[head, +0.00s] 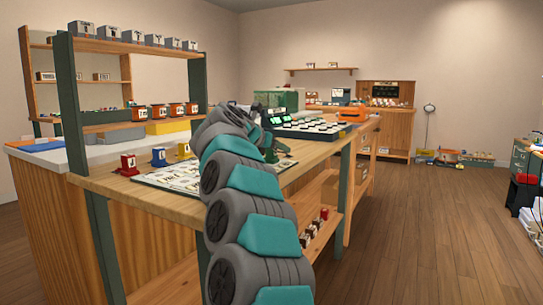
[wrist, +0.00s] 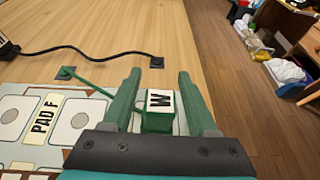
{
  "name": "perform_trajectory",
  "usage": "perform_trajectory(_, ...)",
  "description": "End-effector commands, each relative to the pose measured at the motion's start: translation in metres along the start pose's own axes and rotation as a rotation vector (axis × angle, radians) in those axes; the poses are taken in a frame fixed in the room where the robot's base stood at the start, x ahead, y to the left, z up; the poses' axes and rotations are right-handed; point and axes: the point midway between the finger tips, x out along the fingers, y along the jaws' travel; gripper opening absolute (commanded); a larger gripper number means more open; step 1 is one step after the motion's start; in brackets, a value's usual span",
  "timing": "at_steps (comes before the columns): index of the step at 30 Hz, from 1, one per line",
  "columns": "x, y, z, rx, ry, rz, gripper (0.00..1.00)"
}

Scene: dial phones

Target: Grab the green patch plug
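The green patch plug (wrist: 158,122) is a small green block with a white label marked W, seen in the wrist view. A green cable runs from it leftward to a small dark plate (wrist: 66,73) on the table. My gripper (wrist: 159,75) is open. Its two green fingers stand on either side of the plug, with a visible gap on each side. The plug's lower end is partly hidden by my gripper's body. In the head view my arm reaches over the workbench, and I cannot make out the plug there.
The workbench (wrist: 105,22) ends at the right. Red (head: 128,164) and blue (head: 159,156) blocks stand on the bench.

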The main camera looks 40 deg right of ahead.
Motion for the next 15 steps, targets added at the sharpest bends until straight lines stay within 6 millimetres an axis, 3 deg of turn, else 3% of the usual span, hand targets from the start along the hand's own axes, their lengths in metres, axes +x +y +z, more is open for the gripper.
perform_trajectory(2,-0.0001,0.0,0.0,0.0,0.0,0.0,0.49)
perform_trajectory(15,-0.0002,0.0,-0.0001,0.0,0.0,0.0,0.0)
